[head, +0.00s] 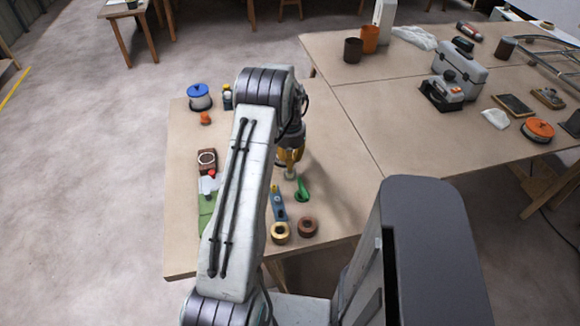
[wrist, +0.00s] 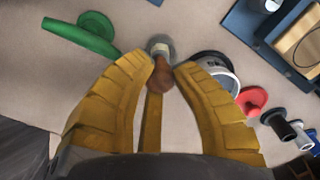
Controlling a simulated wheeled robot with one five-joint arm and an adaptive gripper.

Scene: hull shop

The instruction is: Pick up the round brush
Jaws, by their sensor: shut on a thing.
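My gripper (head: 289,160) is low over the near table, right of my arm's long link in the head view. In the wrist view its yellow fingers (wrist: 162,62) are closed around the round brush (wrist: 161,78), whose brown handle shows between them. A pale grey round end shows just beyond the handle. In the head view only a small pale part of the brush (head: 290,173) shows below the fingers; the rest is hidden. I cannot tell whether it touches the table.
A green tool (head: 302,190) lies close by, with a blue tool (head: 278,207), a yellow ring (head: 280,233) and a brown ring (head: 307,227) nearer the front edge. A blue-lidded pot (head: 199,98) stands at the back left. The table right of my gripper is clear.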

